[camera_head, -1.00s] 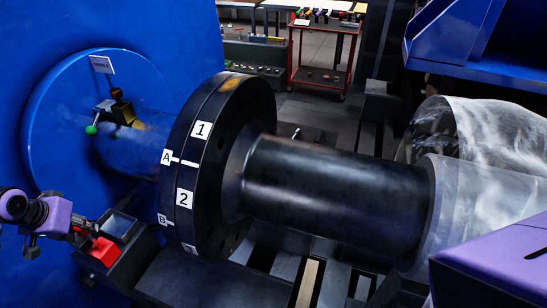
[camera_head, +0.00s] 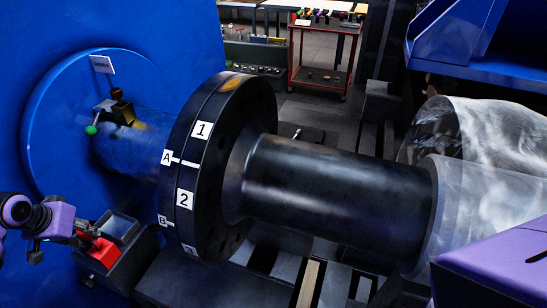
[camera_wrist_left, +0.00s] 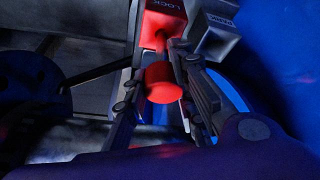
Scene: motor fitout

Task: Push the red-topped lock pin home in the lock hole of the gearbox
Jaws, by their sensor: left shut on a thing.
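My left gripper (camera_head: 88,238) is at the lower left of the head view, just above a red block (camera_head: 104,252) on a dark housing. In the left wrist view the left gripper (camera_wrist_left: 165,95) is shut on the red-topped lock pin (camera_wrist_left: 160,82), whose round red head shows between the fingers. The red block (camera_wrist_left: 162,25), marked LOCK, lies just beyond the pin. A narrow red part shows between the pin's head and the block. I cannot tell how deep the pin sits in the hole. My right gripper is not in view.
A dark box (camera_head: 120,227) stands beside the red block. A large black flange (camera_head: 228,160), with labels A, B, 1 and 2, and its thick shaft (camera_head: 330,190) fill the middle. A blue wall (camera_head: 60,30) with a round hub is at the left. A red cart (camera_head: 322,60) stands behind.

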